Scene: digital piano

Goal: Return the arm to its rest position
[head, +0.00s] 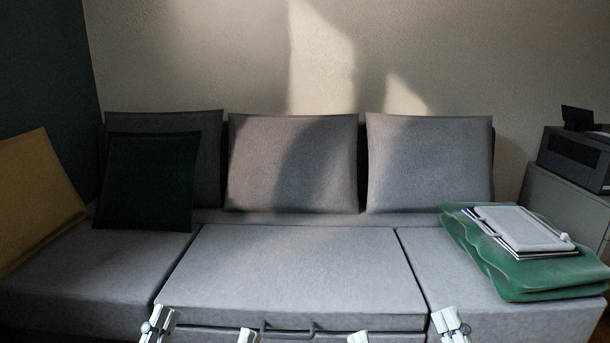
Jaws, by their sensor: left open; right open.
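My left gripper (202,330) shows at the bottom edge, left of centre. Its two white fingertips are spread wide apart, and no object shows between them. My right gripper (404,331) shows at the bottom edge, right of centre. It is also open, with nothing visible between its fingertips. Both grippers appear in front of the grey sofa (290,265). The rest of both arms is out of view below. No piano is in view.
A dark handle (288,328) is on the sofa's front between my grippers. A green blanket (530,278) with a stack of flat items (525,228) lies on the right seat. Grey, dark green and yellow cushions (38,200) line the sofa. A dark printer-like device (575,155) stands on a cabinet (565,200) at right.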

